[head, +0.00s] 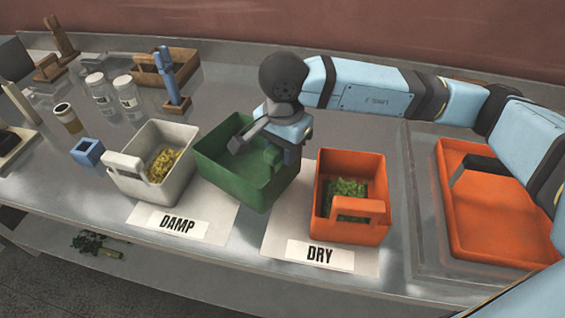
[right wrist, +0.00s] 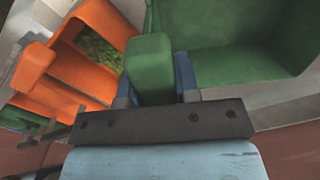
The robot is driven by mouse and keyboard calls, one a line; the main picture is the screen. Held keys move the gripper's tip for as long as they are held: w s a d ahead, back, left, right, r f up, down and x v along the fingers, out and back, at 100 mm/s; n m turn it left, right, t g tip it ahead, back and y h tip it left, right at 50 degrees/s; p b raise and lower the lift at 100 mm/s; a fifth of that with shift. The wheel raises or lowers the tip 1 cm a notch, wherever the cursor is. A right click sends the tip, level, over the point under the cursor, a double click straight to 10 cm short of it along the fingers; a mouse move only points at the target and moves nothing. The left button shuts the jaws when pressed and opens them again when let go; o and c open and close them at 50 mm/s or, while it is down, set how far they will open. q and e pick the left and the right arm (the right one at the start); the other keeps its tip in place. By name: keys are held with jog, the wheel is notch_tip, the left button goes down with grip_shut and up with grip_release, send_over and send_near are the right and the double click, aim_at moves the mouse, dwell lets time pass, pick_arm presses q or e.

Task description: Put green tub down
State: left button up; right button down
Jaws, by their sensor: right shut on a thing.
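The green tub (head: 225,172) looks empty and stands between the white tub and the orange tub in the head view. My right gripper (head: 272,152) is shut on the tub's green handle, over its right side. In the right wrist view the handle (right wrist: 150,68) sits between my blue fingers, with the green tub (right wrist: 235,40) behind it. I cannot tell whether the tub's base touches the table or hangs slightly above it. My left gripper is not in view.
The white tub (head: 122,162) with yellow bits stands by the DAMP label (head: 178,225). The orange tub (head: 376,175) with green bits stands on the DRY mat (head: 278,238). Jars (head: 128,98), a small blue block (head: 87,152) and a wooden tray (head: 180,58) lie left and behind. An orange tray (head: 480,225) is at right.

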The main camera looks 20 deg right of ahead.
jog(key=shift+f, duration=2.7)
jog(key=c, duration=0.8)
grip_release()
jog(key=shift+r, duration=0.1)
jog(key=shift+c, duration=0.2)
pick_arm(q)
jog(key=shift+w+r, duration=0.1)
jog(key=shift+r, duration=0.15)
pick_arm(e)
jog(key=shift+r+p, duration=0.3)
jog(key=shift+p, duration=0.1)
jog(key=shift+r+b, duration=0.35)
jog(key=shift+r, duration=0.05)
notch_tip(320, 180, up, 10)
jog(key=shift+f+b, duration=0.15)
jog(key=shift+b, duration=0.5)
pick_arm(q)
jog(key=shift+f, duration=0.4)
pick_arm(e)
jog(key=shift+r, duration=0.6)
